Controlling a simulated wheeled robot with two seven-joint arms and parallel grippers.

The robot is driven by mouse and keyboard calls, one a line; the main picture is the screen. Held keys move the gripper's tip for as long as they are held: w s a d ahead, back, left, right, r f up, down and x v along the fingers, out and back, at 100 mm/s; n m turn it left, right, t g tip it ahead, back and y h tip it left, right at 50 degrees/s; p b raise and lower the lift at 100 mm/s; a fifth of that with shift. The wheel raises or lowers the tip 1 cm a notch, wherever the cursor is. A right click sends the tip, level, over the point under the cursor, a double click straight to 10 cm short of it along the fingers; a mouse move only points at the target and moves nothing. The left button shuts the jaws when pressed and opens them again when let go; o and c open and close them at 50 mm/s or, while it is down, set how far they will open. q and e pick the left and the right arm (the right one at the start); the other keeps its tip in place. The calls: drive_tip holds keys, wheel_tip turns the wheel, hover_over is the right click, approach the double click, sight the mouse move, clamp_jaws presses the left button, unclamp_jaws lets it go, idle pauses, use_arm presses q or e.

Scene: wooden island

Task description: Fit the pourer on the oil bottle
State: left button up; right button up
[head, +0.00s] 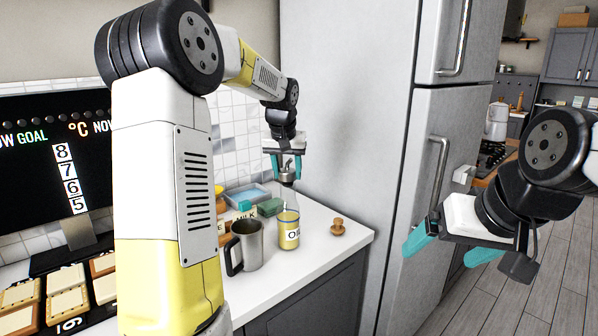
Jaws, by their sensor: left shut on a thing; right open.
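The oil bottle (289,232) stands upright on the white counter, with a yellow label and a clear upper part. My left gripper (286,165) is directly above the bottle, its teal fingers shut on a small grey metallic piece, which looks like the pourer (287,174). The pourer is in line with the bottle's neck; I cannot tell whether they touch. The neck is hard to make out against the tiles. My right gripper (452,248) is open and empty in front of the fridge, away from the bottle.
A metal jug (250,244) stands close left of the bottle. A wooden knob-like piece (338,227) lies to its right near the counter edge. A green sponge (270,207) and blue tray (247,196) are behind. The fridge (345,120) stands beyond the counter's right end.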

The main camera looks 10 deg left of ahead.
sight(287, 169)
use_arm(q)
drive_tip(key=shift+f, duration=0.25)
drive_tip(key=shift+f, duration=0.35)
drive_tip(key=o, duration=1.4)
drive_tip(key=v, duration=0.7)
drive_tip(key=shift+s+r, duration=0.15)
drive_tip(key=shift+r, duration=0.25)
